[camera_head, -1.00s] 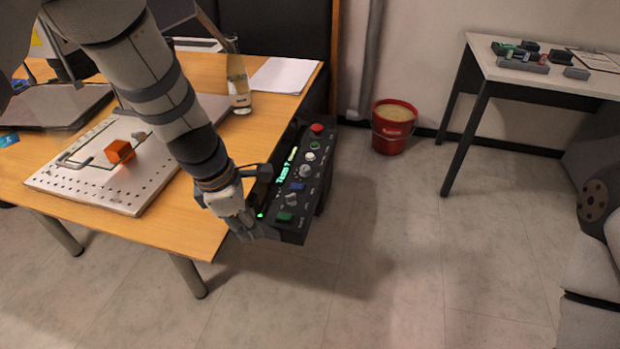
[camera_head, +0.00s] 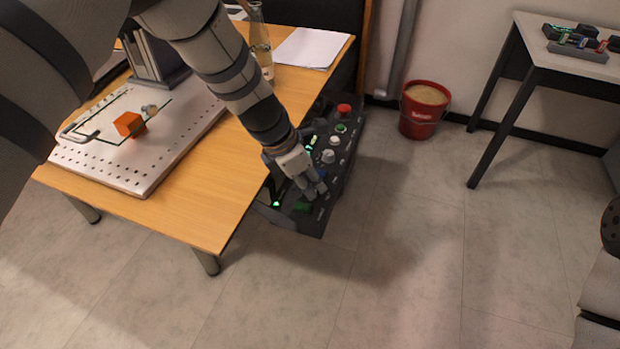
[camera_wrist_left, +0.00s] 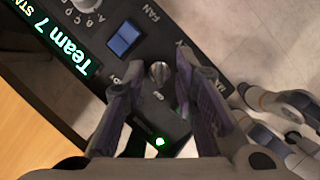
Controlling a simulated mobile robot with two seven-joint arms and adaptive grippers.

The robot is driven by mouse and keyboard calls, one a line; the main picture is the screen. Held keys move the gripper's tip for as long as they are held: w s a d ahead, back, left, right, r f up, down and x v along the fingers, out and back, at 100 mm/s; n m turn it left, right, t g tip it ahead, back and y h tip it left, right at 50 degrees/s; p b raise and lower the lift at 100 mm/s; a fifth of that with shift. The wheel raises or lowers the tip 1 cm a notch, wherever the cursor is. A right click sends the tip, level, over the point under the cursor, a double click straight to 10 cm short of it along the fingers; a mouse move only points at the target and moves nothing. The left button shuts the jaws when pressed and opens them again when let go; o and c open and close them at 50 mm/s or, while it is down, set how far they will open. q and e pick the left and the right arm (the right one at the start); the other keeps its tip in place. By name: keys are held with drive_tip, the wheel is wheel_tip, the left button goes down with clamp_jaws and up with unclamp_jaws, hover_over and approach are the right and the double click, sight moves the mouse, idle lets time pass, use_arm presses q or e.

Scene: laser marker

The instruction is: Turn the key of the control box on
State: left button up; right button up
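The control box (camera_head: 347,160) is a black panel beside the table's right edge, with a lit display, a red button, knobs and coloured switches. My left gripper (camera_head: 317,190) is over the near part of its panel. In the left wrist view its two fingers (camera_wrist_left: 162,68) are open, one on each side of a small round metal piece (camera_wrist_left: 158,75), which looks like the key. Gaps show beside it; I cannot tell its turned position. A blue switch (camera_wrist_left: 123,40) lies beside the left finger. A grey jointed part (camera_wrist_left: 285,115) at the right may be my right gripper; its opening is unclear.
The wooden table (camera_head: 215,190) holds a perforated plate (camera_head: 150,165) with an orange block (camera_head: 129,124), a bottle (camera_head: 261,45) and papers (camera_head: 312,47). A red bucket (camera_head: 422,110) stands by the wall. A side table (camera_head: 560,70) is at right. The floor between is clear.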

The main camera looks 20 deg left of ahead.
use_arm(q)
clamp_jaws()
